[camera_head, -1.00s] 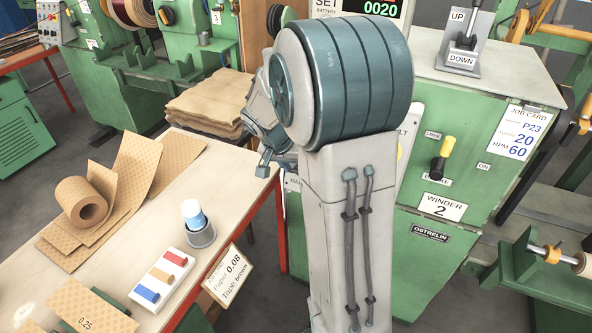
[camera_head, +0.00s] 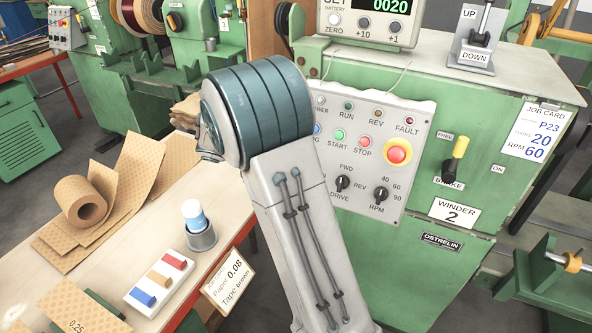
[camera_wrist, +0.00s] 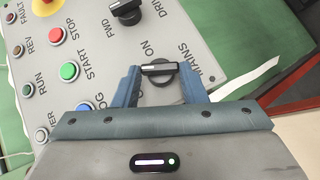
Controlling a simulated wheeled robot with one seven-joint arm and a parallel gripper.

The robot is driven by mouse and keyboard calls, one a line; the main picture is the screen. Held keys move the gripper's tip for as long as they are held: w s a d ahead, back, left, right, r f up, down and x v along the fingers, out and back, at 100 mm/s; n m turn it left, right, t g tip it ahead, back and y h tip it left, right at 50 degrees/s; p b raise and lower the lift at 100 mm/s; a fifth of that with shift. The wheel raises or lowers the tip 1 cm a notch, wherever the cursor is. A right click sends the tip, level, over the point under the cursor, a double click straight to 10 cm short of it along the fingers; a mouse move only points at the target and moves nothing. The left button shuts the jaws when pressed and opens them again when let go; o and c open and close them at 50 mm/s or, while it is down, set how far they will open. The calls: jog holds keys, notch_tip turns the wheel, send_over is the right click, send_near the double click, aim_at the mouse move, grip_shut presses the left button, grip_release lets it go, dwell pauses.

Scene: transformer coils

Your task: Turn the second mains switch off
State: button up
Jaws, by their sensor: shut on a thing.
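The control panel (camera_head: 415,145) is on the green winder marked "WINDER 2" (camera_head: 455,212) in the head view. Its mains switch is hidden there behind my arm, and so is my gripper. In the wrist view the mains switch (camera_wrist: 157,68) is a black rotary knob with a white line on its bar, beside the words "ON" and "MAINS". My gripper (camera_wrist: 160,74) has its two blue fingers at either end of the bar, shut on it. The bar lies roughly across the picture, from finger to finger. I cannot tell which end is the pointer.
The black drive knob (camera_wrist: 126,10), green start button (camera_wrist: 69,71) and red stop button (camera_wrist: 56,35) are close by on the panel. A red emergency button (camera_head: 398,151) juts out at its right. A bench (camera_head: 205,205) with paper rolls stands left of my arm.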

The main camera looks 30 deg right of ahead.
jog(key=shift+a+f+n+h, duration=0.1)
jog(key=shift+f+n+h, duration=0.1)
jog(key=shift+n+h, duration=0.7)
jog(key=shift+a+f+n+h, duration=0.1)
jog(key=shift+f+n+h, duration=0.05)
jog(key=shift+n+h, duration=0.7)
jog(key=shift+b, duration=0.3)
jog(key=o, duration=1)
jog(key=v, duration=1.3)
jog(key=shift+a+b, duration=0.3)
jog(key=shift+a, duration=0.1)
jog(key=shift+w, duration=0.1)
